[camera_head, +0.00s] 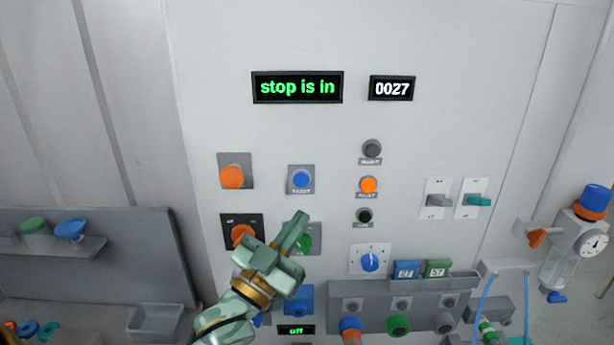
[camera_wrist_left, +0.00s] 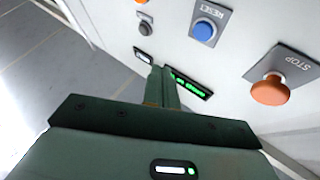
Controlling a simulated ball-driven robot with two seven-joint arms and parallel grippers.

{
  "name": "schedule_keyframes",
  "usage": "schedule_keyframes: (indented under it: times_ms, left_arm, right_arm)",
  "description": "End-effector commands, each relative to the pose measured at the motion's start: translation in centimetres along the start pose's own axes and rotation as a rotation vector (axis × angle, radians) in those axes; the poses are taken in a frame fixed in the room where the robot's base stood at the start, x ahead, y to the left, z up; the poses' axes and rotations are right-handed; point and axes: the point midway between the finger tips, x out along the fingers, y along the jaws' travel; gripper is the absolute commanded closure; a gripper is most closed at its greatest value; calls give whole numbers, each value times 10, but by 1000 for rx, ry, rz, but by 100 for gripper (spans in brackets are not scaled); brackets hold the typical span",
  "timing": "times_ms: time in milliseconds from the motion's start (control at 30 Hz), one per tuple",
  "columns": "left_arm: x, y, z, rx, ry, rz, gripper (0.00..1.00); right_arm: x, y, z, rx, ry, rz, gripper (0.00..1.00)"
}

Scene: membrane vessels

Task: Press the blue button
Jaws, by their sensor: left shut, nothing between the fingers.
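The blue button (camera_head: 301,179) sits on a small grey plate on the upright white panel. In the left wrist view the blue button (camera_wrist_left: 204,31) shows upside down, its plate lettered RESET. My left gripper (camera_head: 299,222) is in front of the panel, its tips just below the blue button in the head view. Its fingers (camera_wrist_left: 163,82) are shut together with nothing between them. The tips appear apart from the button. My right gripper is not in view.
An orange STOP button (camera_head: 232,177) is left of the blue one; it also shows in the wrist view (camera_wrist_left: 270,90). An orange knob (camera_head: 242,236) and a partly hidden green button (camera_head: 305,243) lie near the gripper. A display (camera_head: 297,87) reads "stop is in".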

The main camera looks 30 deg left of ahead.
Motion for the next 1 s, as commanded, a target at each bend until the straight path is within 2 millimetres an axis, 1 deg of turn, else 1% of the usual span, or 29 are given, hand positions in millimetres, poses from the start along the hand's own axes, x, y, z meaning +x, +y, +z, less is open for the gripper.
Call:
schedule_keyframes:
  times_ms: [33,133,433,567,667,1000]
  left_arm:
    - [0,0,-6,-1,15,-1,100]
    - [0,0,-12,-3,32,-1,100]
    - [1,0,-12,-3,36,-2,100]
    - [4,-2,-8,-2,35,-1,100]
    - [10,-7,-4,-3,36,-1,100]
    - [44,-32,20,0,36,-3,100]
  right_arm:
    - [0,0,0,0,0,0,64]
    - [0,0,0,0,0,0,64]
    - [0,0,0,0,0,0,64]
    - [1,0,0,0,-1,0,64]
    - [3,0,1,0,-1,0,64]
    - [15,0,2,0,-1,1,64]
